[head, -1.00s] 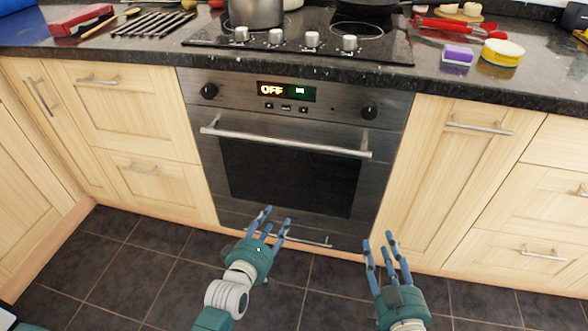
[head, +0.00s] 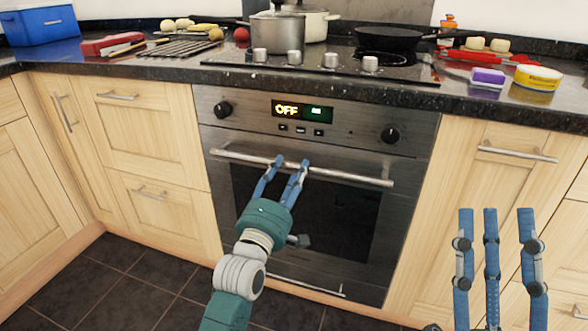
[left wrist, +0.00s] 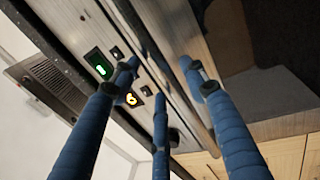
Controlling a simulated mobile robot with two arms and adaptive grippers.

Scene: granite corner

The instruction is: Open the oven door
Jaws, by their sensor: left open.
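The oven door (head: 345,218) is shut, with a dark window and a silver horizontal handle (head: 345,177) across its top. My left gripper (head: 291,162) is at the left-middle part of the handle, its fingers open and their tips overlapping the bar in the head view. I cannot tell whether they touch it. In the left wrist view its blue fingers (left wrist: 160,75) are spread close to the oven front. My right gripper (head: 495,212) is open and empty at the lower right, in front of the cabinets, with its fingers pointing up.
The oven panel has two knobs and an "OFF" display (head: 302,110). Pots (head: 277,32) and a pan (head: 388,36) stand on the hob above. Wooden cabinets (head: 150,135) flank the oven. The tiled floor (head: 160,285) is clear.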

